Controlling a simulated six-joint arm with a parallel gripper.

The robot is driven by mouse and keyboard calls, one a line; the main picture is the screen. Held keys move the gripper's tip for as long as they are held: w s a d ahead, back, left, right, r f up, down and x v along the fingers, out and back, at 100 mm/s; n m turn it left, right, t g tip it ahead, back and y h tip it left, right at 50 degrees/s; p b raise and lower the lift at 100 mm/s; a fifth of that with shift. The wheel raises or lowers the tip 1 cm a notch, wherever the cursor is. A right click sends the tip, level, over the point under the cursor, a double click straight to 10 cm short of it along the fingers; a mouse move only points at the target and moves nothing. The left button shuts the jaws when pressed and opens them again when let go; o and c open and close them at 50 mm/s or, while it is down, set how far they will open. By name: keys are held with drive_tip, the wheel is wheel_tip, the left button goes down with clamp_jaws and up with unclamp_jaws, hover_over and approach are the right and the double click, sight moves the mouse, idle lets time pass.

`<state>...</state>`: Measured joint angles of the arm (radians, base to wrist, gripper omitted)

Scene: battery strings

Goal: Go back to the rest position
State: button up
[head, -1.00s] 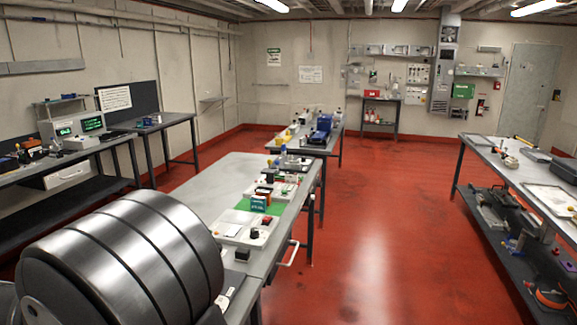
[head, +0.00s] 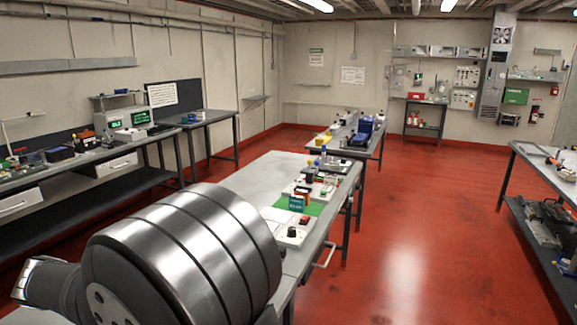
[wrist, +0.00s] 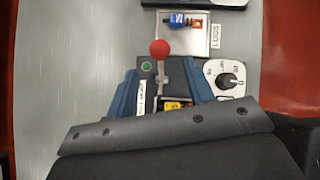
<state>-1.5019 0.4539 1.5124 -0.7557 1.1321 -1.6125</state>
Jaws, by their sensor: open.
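In the wrist view my gripper (wrist: 160,88) is open, with its two blue fingers spread. Between and beyond the fingers is a dark device (wrist: 177,70) with a green button. A lever with a red ball knob (wrist: 159,49) stands up from it. A small yellow piece (wrist: 178,105) shows lower down between the fingers. I cannot tell how far the fingertips are from the device. In the head view a large banded metal part of my own arm fills the lower left, and the fingers are not visible there.
A white panel with a black dial (wrist: 227,80) lies right of the fingers. The long bench (head: 255,180) carries several small devices and a green mat (head: 312,209). A left bench (head: 110,152) and a right bench (head: 545,160) stand apart.

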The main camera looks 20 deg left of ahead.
drive_tip(key=x, duration=0.8)
drive_tip(key=shift+w+f, duration=0.2)
drive_tip(key=shift+f, duration=0.2)
drive_tip(key=shift+s+r+t, duration=0.3)
drive_tip(key=shift+s, duration=0.2)
drive_tip(key=shift+s+r+t, duration=0.25)
drive_tip(key=shift+s+t, duration=0.5)
drive_tip(key=shift+t, duration=0.15)
drive_tip(key=s+t, duration=0.2)
drive_tip(key=t, duration=0.1)
drive_tip(key=shift+s, duration=0.3)
drive_tip(key=s+t, duration=0.3)
drive_tip(key=t, duration=0.1)
drive_tip(key=shift+f+n+y, duration=0.3)
drive_tip(key=shift+f, duration=0.05)
drive_tip(key=shift+s+t, duration=0.3)
drive_tip(key=shift+s, duration=0.15)
drive_tip(key=s, duration=0.4)
drive_tip(key=shift+s+d, duration=0.25)
drive_tip(key=shift+s, duration=0.15)
